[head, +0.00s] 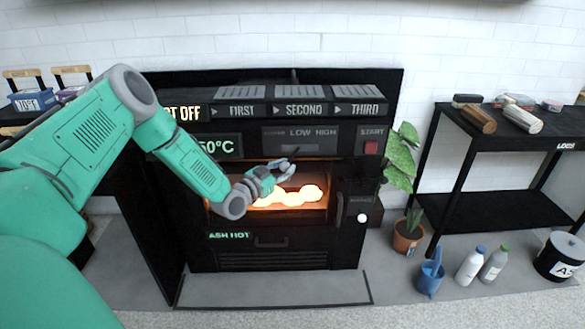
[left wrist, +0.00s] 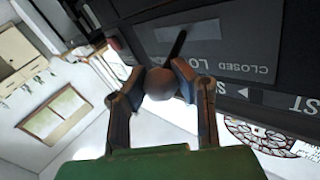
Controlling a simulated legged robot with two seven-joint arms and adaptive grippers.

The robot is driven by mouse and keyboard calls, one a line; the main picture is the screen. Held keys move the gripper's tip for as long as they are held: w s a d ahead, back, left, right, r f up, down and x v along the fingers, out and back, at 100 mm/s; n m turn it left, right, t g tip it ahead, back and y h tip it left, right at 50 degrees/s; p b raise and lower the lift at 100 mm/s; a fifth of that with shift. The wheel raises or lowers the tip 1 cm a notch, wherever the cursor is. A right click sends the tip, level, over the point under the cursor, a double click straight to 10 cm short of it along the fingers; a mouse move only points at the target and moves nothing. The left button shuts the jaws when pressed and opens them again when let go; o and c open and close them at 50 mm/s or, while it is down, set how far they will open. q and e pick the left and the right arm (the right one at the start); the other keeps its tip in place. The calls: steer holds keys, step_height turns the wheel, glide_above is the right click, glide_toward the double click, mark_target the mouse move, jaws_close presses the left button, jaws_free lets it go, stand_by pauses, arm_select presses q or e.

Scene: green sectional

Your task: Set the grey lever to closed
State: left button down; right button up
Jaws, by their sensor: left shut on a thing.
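The grey lever shows in the left wrist view as a dark ball knob (left wrist: 160,84) on a thin stem that reaches to a slot plate (left wrist: 200,31) on the black panel. The panel print reads CLOSED and LO, upside down in this view; the head view shows LOW HIGH. The stem meets the plate near its middle. My left gripper (head: 286,170) is at the stove front below this panel (head: 299,138). In the left wrist view its two fingers (left wrist: 159,80) are shut on the knob from both sides. My right gripper is not in view.
The black stove has a glowing opening (head: 290,196) just below my left gripper. A red START button (head: 371,147) is to the right. A plant (head: 407,235), bottles (head: 470,265) and a black table (head: 490,209) stand further right.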

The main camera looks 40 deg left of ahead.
arm_select(q)
steer(key=shift+s+a+f, duration=0.1)
steer(key=shift+s+a, duration=0.05)
steer(key=shift+a, duration=0.55)
steer(key=shift+s+a+f, duration=0.1)
steer(key=shift+a, duration=0.55)
steer(key=c, duration=1.2)
jaws_free()
steer(key=shift+s+a, duration=0.1)
steer(key=shift+r, duration=0.15)
steer(key=s, duration=1.2)
steer(key=shift+a, duration=0.3)
